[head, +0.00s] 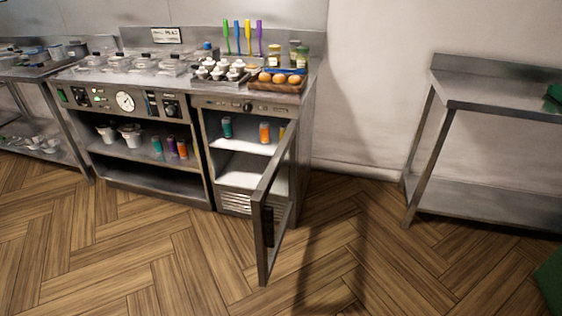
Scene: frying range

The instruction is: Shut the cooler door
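The cooler (222,111) is the right-hand unit under the steel counter. Its door (262,244) is hinged on the right side and stands wide open, swung out toward me. The door has a metal frame and a dark handle (268,227) near its free edge. Inside the cooler, a teal container (227,127) and an orange container (264,133) stand on the upper shelf. The door frame partly hides the right part of the inside. Neither of my grippers shows in the head view.
Eggs in a wooden tray (277,85), jars and colored-handled utensils stand on the counter. An open shelf unit (130,147) is left of the cooler. A steel table (500,97) stands at right. The wooden floor before the door is clear. A green object (550,280) is at lower right.

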